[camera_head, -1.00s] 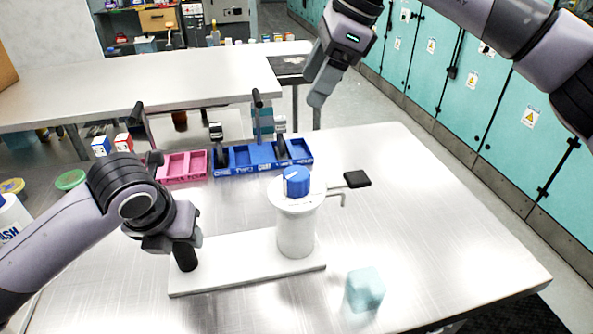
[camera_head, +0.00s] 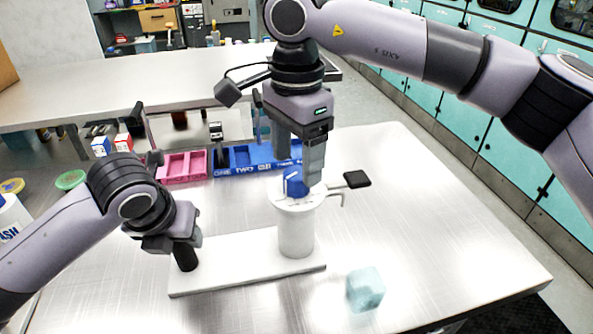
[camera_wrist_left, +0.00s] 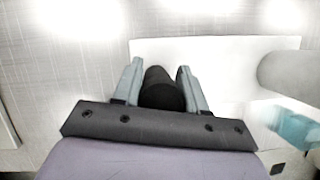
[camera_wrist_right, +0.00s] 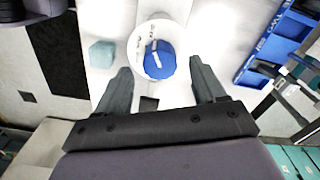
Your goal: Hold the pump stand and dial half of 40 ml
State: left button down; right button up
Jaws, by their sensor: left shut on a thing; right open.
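The pump stand has a white base plate (camera_head: 240,266) and a white cylinder (camera_head: 297,235) with a blue dial (camera_head: 295,186) on top. A black handle post (camera_head: 186,257) stands at the plate's left end. My left gripper (camera_head: 180,245) is shut on this post; the post also shows between the fingers in the left wrist view (camera_wrist_left: 160,88). My right gripper (camera_head: 302,172) is open and points down over the dial, partly hiding it. In the right wrist view the dial (camera_wrist_right: 159,60) lies ahead of and between the open fingers.
A pale teal cube (camera_head: 366,289) sits right of the stand. A black pad (camera_head: 357,179) sticks out beside the cylinder. Pink (camera_head: 183,166) and blue (camera_head: 232,168) compartment trays stand behind. The table's right side is clear.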

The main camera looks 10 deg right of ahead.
aim_at(297, 172)
jog(key=shift+f, duration=1.7)
jog(key=c, duration=1.1)
jog(key=shift+o, duration=0.2)
